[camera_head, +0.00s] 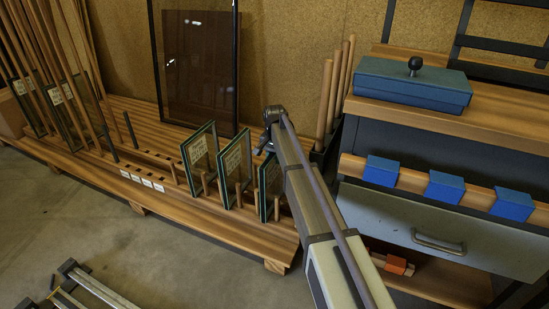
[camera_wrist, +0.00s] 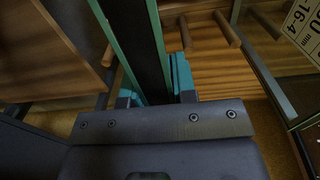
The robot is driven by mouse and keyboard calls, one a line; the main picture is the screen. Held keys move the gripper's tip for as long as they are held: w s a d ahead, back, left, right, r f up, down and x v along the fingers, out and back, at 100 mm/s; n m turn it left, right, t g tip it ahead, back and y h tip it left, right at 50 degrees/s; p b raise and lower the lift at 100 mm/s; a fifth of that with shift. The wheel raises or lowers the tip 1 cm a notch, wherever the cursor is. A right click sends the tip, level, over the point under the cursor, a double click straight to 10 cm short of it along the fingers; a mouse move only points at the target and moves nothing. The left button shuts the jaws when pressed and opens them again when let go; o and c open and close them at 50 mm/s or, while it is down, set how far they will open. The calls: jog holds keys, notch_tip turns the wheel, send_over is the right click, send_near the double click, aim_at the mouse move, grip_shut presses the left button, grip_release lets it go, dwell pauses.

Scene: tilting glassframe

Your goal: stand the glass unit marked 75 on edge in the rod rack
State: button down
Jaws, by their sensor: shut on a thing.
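My gripper (camera_head: 265,146) is at the right end of the low wooden rod rack (camera_head: 260,238). It is shut on the top of a glass unit (camera_head: 266,192) with green edges. In the wrist view the fingers (camera_wrist: 155,85) clasp this unit's green edges and dark spacer (camera_wrist: 143,35). The unit stands nearly upright among the rods, partly hidden by my arm; its marking cannot be read, nor whether its foot bears on the rack. Two more units, a left one (camera_head: 199,150) and a middle one (camera_head: 235,165), stand beside it with white labels.
Several glass units (camera_head: 62,100) lean among tall rods at the far left. White slot labels (camera_head: 142,180) mark a clear rack stretch. A dark framed pane (camera_head: 198,65) stands behind. A cabinet with blue blocks (camera_head: 445,187) and a blue lidded box (camera_head: 412,85) flanks the right.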

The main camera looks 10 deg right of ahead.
jog(key=c, duration=0.8)
grip_release()
jog(key=shift+c, duration=0.2)
jog(key=shift+r, duration=0.1)
notch_tip(320, 180, up, 6)
jog(key=p, duration=0.6)
jog(key=shift+a, duration=0.1)
